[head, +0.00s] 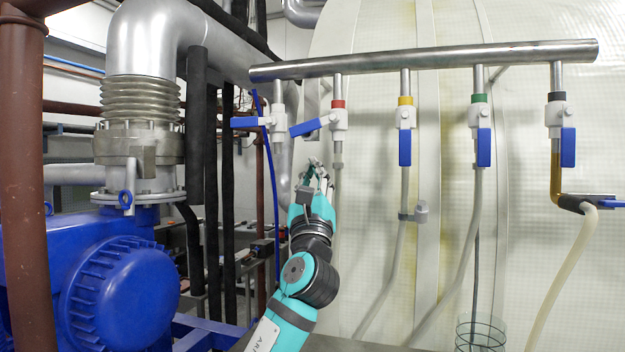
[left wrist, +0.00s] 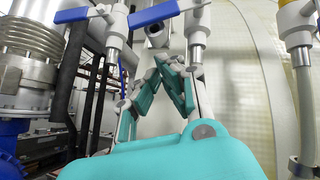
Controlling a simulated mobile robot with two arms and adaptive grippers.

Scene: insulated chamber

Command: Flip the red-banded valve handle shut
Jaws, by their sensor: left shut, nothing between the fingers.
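The red-banded valve (head: 338,108) hangs from the steel manifold pipe. Its blue handle (head: 306,128) points left, nearly level with its outer end slightly lower. In the left wrist view the blue handle (left wrist: 154,14) crosses the top, beyond the fingers. My left gripper (head: 317,168) is just below and slightly right of the handle, fingers pointing up, apart from it in the head view. In the left wrist view my left gripper (left wrist: 170,72) has its teal-padded fingers drawn together, shut and empty. My right gripper is not in view.
A neighbouring valve (head: 278,120) close on the left also has its handle sideways. The yellow-banded (head: 405,116), green-banded (head: 479,112) and black-banded (head: 556,112) valves have handles hanging down. Dark vertical pipes (head: 211,200) and a blue pump (head: 120,295) stand left.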

